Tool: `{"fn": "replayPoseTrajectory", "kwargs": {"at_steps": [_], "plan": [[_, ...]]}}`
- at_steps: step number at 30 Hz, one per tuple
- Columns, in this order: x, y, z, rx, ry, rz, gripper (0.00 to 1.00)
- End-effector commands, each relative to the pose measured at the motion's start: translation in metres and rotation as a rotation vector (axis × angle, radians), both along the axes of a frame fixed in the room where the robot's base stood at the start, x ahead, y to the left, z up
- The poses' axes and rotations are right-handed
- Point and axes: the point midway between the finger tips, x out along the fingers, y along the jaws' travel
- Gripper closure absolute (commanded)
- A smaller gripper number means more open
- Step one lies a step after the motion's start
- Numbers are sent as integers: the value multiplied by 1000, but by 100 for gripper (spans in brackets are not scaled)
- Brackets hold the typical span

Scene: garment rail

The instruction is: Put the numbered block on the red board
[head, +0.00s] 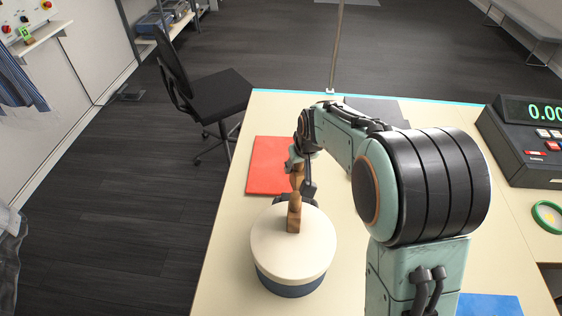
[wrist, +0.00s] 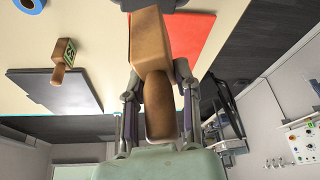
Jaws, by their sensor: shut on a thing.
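My gripper (head: 300,178) is shut on the handle of a brown wooden block (head: 293,222), which looks like a stamp. In the wrist view the gripper (wrist: 158,78) has one finger on each side of the handle, and the block (wrist: 150,40) shows plain wood; no number is visible on it. The red board (head: 266,170) lies flat behind and left of the box, bare where visible. It also shows in the wrist view (wrist: 198,38).
The round box (head: 292,250) has a blue base. Another wooden stamp (wrist: 66,60) with a green marked face is at a dark grey board (wrist: 45,90). A scale (head: 530,140) and green ring (head: 547,216) are at right. A thin pole (head: 336,50) stands behind.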

Motion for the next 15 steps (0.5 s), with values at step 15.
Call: {"fn": "replayPoseTrajectory", "kwargs": {"at_steps": [15], "plan": [[110, 28, -75, -1, 3, 1, 100]]}}
